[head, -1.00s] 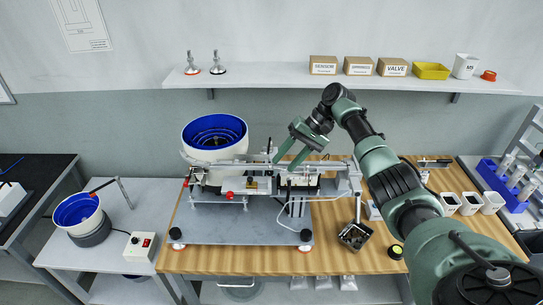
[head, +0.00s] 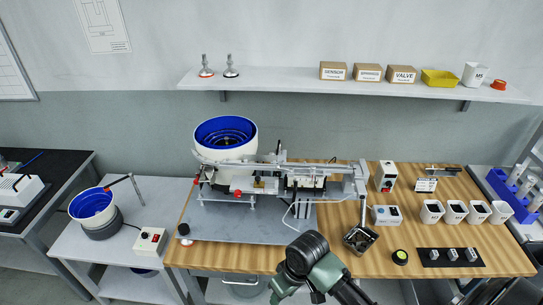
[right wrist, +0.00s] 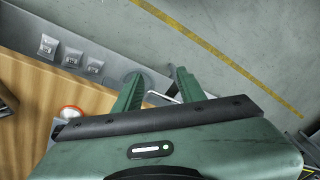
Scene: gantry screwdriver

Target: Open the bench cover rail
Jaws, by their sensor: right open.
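A long grey rail (head: 315,168) runs across the top of the machine on the wooden bench, right of the blue-lined bowl (head: 225,137). A thin light bar (head: 238,283) shows below the bench's front edge. I cannot tell which of these is the bench cover rail. My right arm enters at the bottom middle of the head view, in front of the bench, and its fingertips are not clear there. In the right wrist view my right gripper (right wrist: 158,78) is open, its fingers apart near the bench edge. A thin pale bar (right wrist: 163,97) shows between the fingers. My left gripper is not in view.
The wooden bench (head: 340,262) carries several white cups, small boxes and a black mat (head: 435,262) with grey blocks at right. A small table with a second blue bowl (head: 92,206) stands at left. Bare floor (right wrist: 230,35) shows beyond the bench edge.

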